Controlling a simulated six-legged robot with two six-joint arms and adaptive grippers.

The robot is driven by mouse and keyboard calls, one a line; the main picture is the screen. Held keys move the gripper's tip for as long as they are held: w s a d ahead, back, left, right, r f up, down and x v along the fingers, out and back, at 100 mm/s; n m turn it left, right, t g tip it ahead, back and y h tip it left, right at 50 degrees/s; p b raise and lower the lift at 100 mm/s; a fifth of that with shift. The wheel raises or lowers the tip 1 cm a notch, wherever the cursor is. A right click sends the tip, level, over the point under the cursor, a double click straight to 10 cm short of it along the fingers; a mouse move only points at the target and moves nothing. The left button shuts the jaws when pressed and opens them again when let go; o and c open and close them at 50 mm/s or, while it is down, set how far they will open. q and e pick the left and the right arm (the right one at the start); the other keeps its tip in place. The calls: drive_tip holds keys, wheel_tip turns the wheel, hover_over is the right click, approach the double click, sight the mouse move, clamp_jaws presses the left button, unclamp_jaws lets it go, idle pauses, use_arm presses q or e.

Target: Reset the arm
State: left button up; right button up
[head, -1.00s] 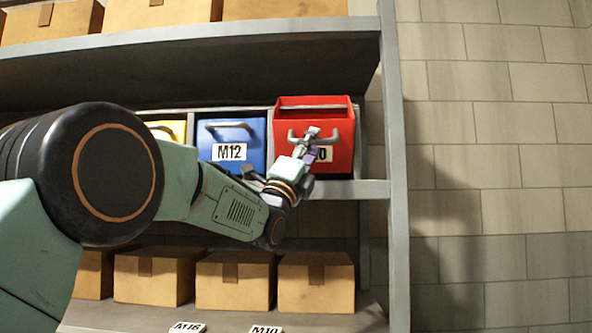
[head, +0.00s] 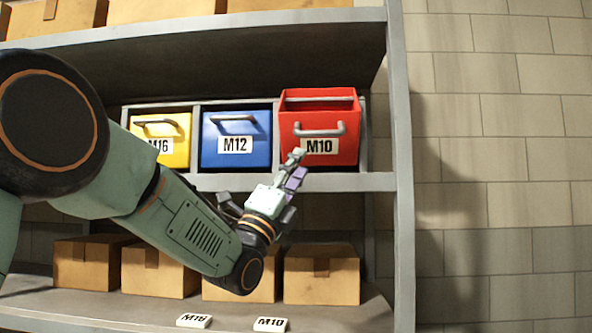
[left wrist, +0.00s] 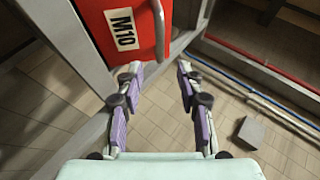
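My left gripper (head: 296,168) is in front of and just below the handle of the red M10 drawer (head: 345,147), apart from it. In the left wrist view the gripper (left wrist: 158,72) has its two fingers spread, with nothing between them. My left arm reaches across from the left. My right gripper is not in view.
A yellow M16 drawer (head: 176,152) and a blue M12 drawer (head: 236,153) sit left of the red one. Cardboard boxes (head: 321,278) stand on the shelf below, with loose M16 (head: 194,320) and M10 (head: 270,324) labels in front. A grey shelf post (head: 402,200) stands at right.

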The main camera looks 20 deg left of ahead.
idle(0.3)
use_arm(q)
wheel_tip(320, 180, down, 36)
drive_tip(key=n+g+y, duration=0.7)
drive_tip(key=n+g, duration=0.3)
drive_tip(key=n, duration=1)
drive_tip(key=s+f+n+g, duration=0.25)
drive_tip(key=s+f, duration=0.35)
drive_tip(key=f, duration=0.4)
drive_tip(key=s+f+n+g, duration=0.2)
drive_tip(key=s+f+g, duration=0.25)
drive_tip(key=f, duration=0.45)
drive_tip(key=s+f+g, duration=0.3)
drive_tip(key=s+f, duration=0.3)
drive_tip(key=s, duration=0.5)
drive_tip(key=s+f+n+g, duration=0.1)
drive_tip(key=s+f+g, duration=0.2)
drive_tip(key=s, duration=0.9)
drive_tip(key=s+f+n+g+y, duration=0.1)
drive_tip(key=s+f+g, duration=0.2)
drive_tip(key=s+f, duration=0.6)
drive_tip(key=shift+s+f, duration=0.4)
drive_tip(key=shift+s, duration=0.75)
drive_tip(key=shift+n, duration=0.25)
